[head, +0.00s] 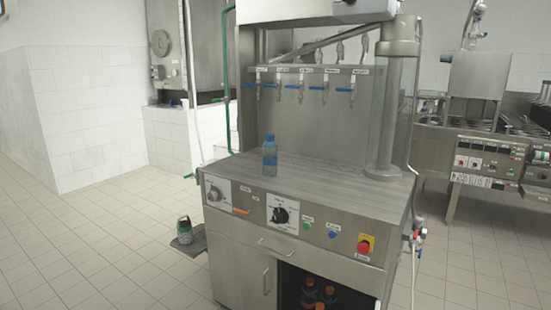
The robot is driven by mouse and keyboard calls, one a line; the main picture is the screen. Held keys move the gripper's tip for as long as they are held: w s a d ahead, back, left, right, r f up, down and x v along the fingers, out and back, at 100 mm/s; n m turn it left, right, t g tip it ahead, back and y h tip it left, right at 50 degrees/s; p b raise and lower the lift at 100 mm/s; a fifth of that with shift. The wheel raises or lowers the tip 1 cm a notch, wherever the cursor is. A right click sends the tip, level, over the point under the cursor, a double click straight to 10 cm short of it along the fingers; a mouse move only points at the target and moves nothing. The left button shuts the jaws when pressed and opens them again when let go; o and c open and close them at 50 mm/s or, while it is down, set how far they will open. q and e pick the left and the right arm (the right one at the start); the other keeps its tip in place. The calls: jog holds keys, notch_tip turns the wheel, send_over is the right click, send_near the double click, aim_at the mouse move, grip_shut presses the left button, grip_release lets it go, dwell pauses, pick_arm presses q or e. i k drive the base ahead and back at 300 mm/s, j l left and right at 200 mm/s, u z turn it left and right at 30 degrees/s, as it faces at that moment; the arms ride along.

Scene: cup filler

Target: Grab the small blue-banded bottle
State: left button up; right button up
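A small clear bottle with a blue band and blue cap (269,156) stands upright on the steel worktop (330,184) of the filling machine. Neither of my grippers shows in the head view.
Several blue-handled taps (300,88) hang above the back of the worktop. A steel column (390,110) stands at its right. The front panel has knobs and a red button (364,247). Dark bottles (310,297) sit in the open lower cabinet. The tiled floor (110,240) at left is mostly clear.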

aim_at(270, 147)
jog(key=i+j+z, duration=0.1)
jog(key=j+z, duration=0.15)
jog(key=j, duration=0.25)
jog(key=i+j+z, duration=0.2)
jog(key=j, duration=0.35)
jog(key=i+j+z, duration=0.15)
jog(key=j+z, duration=0.15)
jog(key=j, duration=0.2)
jog(key=i+j+z, duration=0.1)
jog(key=j+z, duration=0.15)
jog(key=j, duration=0.25)
